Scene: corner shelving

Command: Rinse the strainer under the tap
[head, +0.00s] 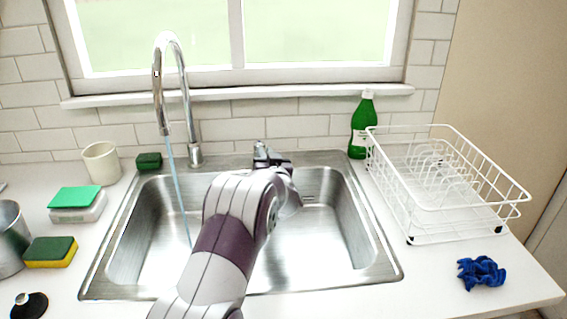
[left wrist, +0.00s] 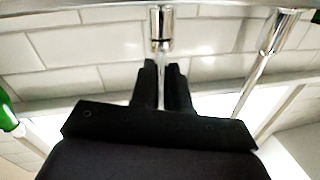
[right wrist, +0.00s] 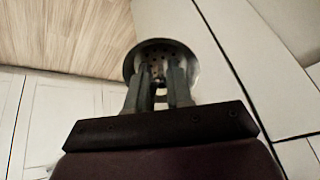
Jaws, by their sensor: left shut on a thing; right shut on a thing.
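The chrome tap (head: 158,90) arches over the left part of the steel sink (head: 340,205), and a thin blue stream of water (head: 178,195) falls from its spout into the basin. My left gripper (head: 266,157) is at the back rim of the sink. In the left wrist view its fingers (left wrist: 161,85) are shut on the thin stem of a chrome tap handle (left wrist: 162,28). The strainer (right wrist: 158,56), a round metal bowl with holes, shows only in the right wrist view. My right gripper (right wrist: 157,92) is shut on its handle, which the fingers mostly hide, above a wooden floor.
A white dish rack (head: 450,235) and a green bottle (head: 361,128) stand right of the sink, with a blue cloth (head: 481,272) in front. A cream cup (head: 101,163), sponges (head: 50,252), a metal container (head: 10,240) and a black plug (head: 28,306) crowd the left counter.

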